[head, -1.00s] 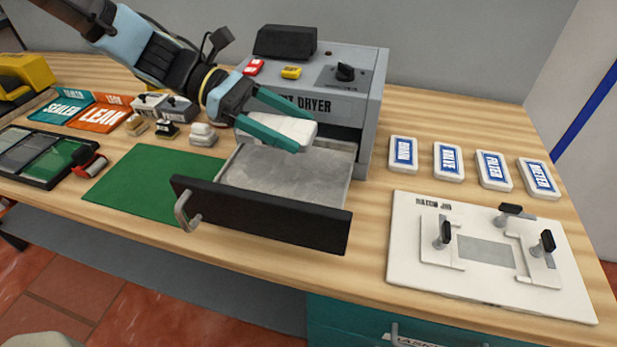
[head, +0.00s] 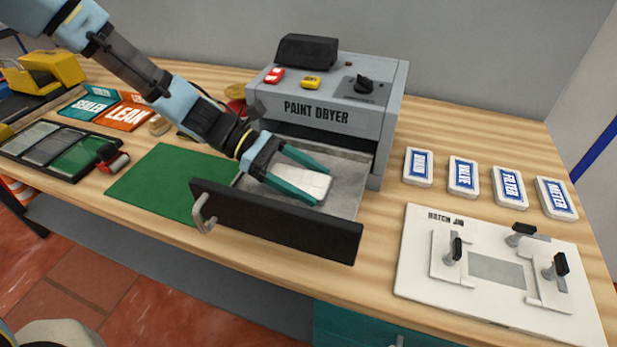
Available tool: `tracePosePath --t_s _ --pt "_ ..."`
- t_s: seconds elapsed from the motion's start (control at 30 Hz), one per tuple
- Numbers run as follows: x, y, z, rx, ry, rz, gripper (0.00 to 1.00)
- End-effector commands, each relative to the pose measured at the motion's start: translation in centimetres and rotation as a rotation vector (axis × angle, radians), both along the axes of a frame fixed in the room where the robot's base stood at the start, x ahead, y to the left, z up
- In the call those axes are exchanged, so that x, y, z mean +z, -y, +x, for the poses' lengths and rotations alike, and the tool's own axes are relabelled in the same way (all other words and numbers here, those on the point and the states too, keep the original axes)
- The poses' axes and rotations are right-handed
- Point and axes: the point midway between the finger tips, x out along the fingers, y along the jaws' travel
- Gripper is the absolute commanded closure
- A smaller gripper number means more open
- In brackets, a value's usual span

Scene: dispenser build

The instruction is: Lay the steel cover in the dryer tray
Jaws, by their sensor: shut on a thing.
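The steel cover (head: 299,182) is a pale, rounded rectangular block. My gripper (head: 308,178) is shut on it, with a teal finger along each side. The cover is inside the outline of the open dryer tray (head: 343,187), low over its grey floor; I cannot tell whether it touches. The tray is pulled out of the grey paint dryer (head: 345,75), with a black front panel (head: 275,222) and a metal handle. The panel and my gripper hide part of the tray floor.
A green mat (head: 160,181) lies left of the tray. A white hatch jig (head: 500,277) with black-topped clamps lies at right. Several white labelled blocks (head: 463,176) stand behind it. A paint tray (head: 55,152) and red roller (head: 112,160) are at left.

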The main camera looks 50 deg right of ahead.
Motion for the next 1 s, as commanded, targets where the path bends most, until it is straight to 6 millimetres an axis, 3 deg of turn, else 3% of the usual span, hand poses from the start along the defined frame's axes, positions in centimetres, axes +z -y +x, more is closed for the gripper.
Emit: tracePosePath --t_s 0.2,0.23,0.37,0.7,1.0 --pt "-0.3 0.0 0.0 0.000 -0.001 0.001 0.80" --pt "-0.3 0.0 0.0 0.000 0.000 0.001 0.16" --pt "-0.3 0.0 0.0 0.000 0.000 0.001 0.01" --pt "0.1 0.0 0.1 0.001 0.001 0.000 0.00" --pt "1.9 -1.5 4.9 0.004 0.005 -0.002 0.00"
